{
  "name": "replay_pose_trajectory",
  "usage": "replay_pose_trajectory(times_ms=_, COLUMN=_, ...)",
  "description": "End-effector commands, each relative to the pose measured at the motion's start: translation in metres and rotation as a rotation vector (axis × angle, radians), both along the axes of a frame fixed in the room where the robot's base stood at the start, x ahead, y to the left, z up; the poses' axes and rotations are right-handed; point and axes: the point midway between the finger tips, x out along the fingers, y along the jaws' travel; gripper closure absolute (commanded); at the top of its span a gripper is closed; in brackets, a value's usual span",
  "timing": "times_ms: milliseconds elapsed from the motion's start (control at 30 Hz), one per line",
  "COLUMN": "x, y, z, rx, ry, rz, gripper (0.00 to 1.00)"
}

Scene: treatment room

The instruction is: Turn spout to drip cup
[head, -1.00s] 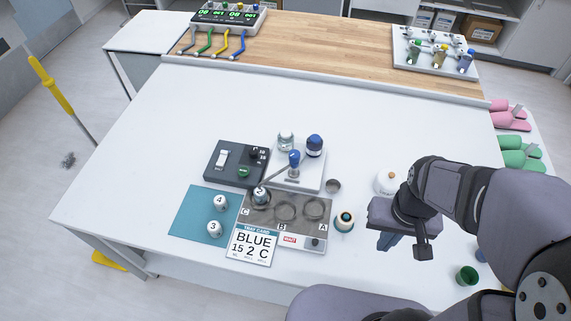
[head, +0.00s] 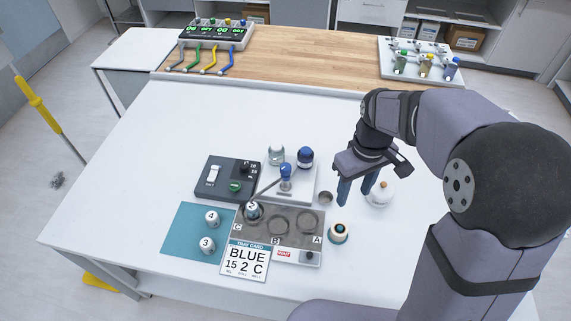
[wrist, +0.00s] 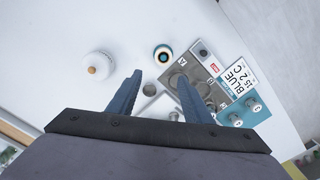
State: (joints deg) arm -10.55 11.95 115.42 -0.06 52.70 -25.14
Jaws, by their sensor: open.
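The dispenser with a blue knob (head: 286,170) stands on a white base (head: 307,190). Its thin spout (head: 265,189) points down and left, ending over the numbered cup (head: 252,210) at spot C of the grey tray (head: 291,238). The small grey drip cup (head: 325,197) stands right of the base; a small round cup in the wrist view (wrist: 149,89) looks like it. My gripper (head: 355,203) is open and empty, fingers down, right of the drip cup and above the table.
A white round pot (head: 380,195) stands close right of my fingers. A teal-topped jar (head: 339,232) stands in front. Two bottles, one blue-capped (head: 305,158), stand behind the knob.

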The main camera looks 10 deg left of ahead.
Motion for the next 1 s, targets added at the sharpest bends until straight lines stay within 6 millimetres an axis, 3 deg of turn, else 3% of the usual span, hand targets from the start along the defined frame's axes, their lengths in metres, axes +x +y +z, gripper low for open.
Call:
replay_pose_trajectory(times_ms=33, x=0.017, y=0.015, z=-0.001, rx=0.000, ry=0.001, rz=0.088, gripper=0.54)
replay_pose_trajectory(times_ms=200, x=0.063, y=0.065, z=0.000, rx=0.000, ry=0.002, rz=0.390, gripper=0.54)
replay_pose_trajectory(times_ms=500, x=0.109, y=0.150, z=-0.007, rx=0.001, ry=0.002, rz=0.848, gripper=0.54)
replay_pose_trajectory(times_ms=700, x=0.117, y=0.179, z=-0.011, rx=0.001, ry=0.002, rz=1.002, gripper=0.54)
replay_pose_trajectory(times_ms=1000, x=0.118, y=0.185, z=-0.013, rx=0.002, ry=0.001, rz=1.038, gripper=0.54)
